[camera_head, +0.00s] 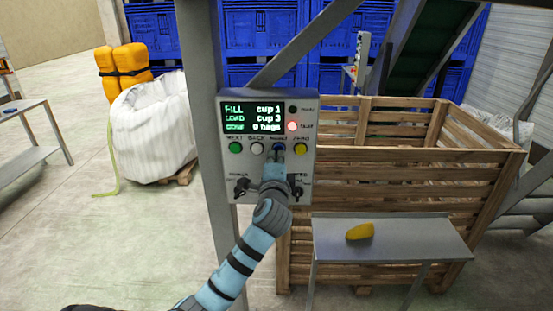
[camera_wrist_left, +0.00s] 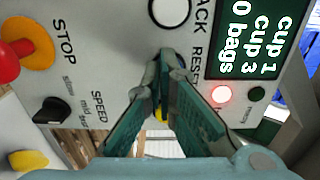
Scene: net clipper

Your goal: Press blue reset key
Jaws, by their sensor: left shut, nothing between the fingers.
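The grey control panel (camera_head: 225,180) is fixed to a metal post. Its key row has green (camera_head: 235,147), white (camera_head: 257,149), blue (camera_head: 279,146) and yellow (camera_head: 301,149) keys. My left gripper (camera_head: 277,155) is shut and empty, its tips at the blue reset key and covering part of it. In the left wrist view the closed fingertips (camera_wrist_left: 161,62) point at the panel beside the RESET label (camera_wrist_left: 196,66), and the blue key is hidden behind them. I cannot tell whether the tips touch it. My right gripper is not in view.
The panel's screen (camera_head: 252,118) shows text, with a lit red lamp (camera_head: 292,126) beside it. A red stop button (camera_wrist_left: 8,62) and a black speed knob (camera_wrist_left: 50,111) are near. A wooden crate (camera_head: 400,190) and small table (camera_head: 420,240) stand right.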

